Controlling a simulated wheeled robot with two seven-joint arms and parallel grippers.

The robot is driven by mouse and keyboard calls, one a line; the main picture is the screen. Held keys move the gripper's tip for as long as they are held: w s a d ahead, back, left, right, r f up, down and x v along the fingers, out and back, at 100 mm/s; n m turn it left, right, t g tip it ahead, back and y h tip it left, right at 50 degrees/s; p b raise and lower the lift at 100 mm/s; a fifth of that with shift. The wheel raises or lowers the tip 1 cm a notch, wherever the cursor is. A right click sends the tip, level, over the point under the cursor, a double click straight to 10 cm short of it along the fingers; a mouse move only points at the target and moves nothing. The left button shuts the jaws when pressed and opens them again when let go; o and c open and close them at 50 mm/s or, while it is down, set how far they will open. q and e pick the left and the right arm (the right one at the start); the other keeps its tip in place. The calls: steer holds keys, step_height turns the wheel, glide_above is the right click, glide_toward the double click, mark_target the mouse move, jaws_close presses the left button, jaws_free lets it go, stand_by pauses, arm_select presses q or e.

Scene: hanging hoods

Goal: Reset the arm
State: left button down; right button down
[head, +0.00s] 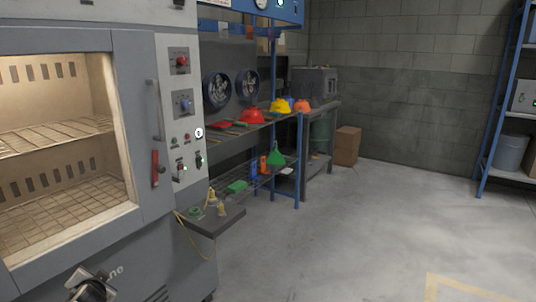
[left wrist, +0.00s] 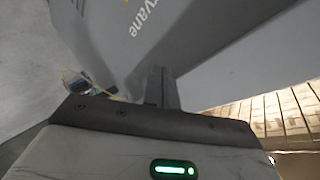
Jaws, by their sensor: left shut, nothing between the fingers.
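My left gripper (head: 92,284) shows at the bottom left of the head view, in front of the lower body of a large grey oven-like cabinet (head: 137,262). In the left wrist view the gripper (left wrist: 163,86) has its fingers together with nothing between them, and the cabinet's grey lower panel (left wrist: 190,40) is behind it. Whether the fingers touch the panel, I cannot tell. My right arm and gripper are not in view.
Behind, a blue-framed rack (head: 299,165) holds coloured helmets. A brown box (head: 347,145) stands near the wall. The floor at right is clear.

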arm_select(q)
steer(key=s+d+f+n+h, duration=0.1)
steer(key=s+d+f+h, duration=0.2)
steer(key=s+d+f, duration=0.45)
steer(key=s+d+f+h, duration=0.2)
steer(key=s+d+h, duration=0.15)
steer(key=d, duration=0.65)
steer(key=s+d+r+h, duration=0.2)
steer(key=s+d, duration=0.5)
steer(key=s, duration=0.4)
steer(key=s+d+r+h, duration=0.1)
steer(key=s+d+r, duration=0.3)
steer(key=s+d, duration=0.4)
steer(key=s, duration=0.3)
steer(key=shift+r+n+h, duration=0.3)
steer(key=shift+h, duration=0.05)
steer(key=shift+w, duration=0.1)
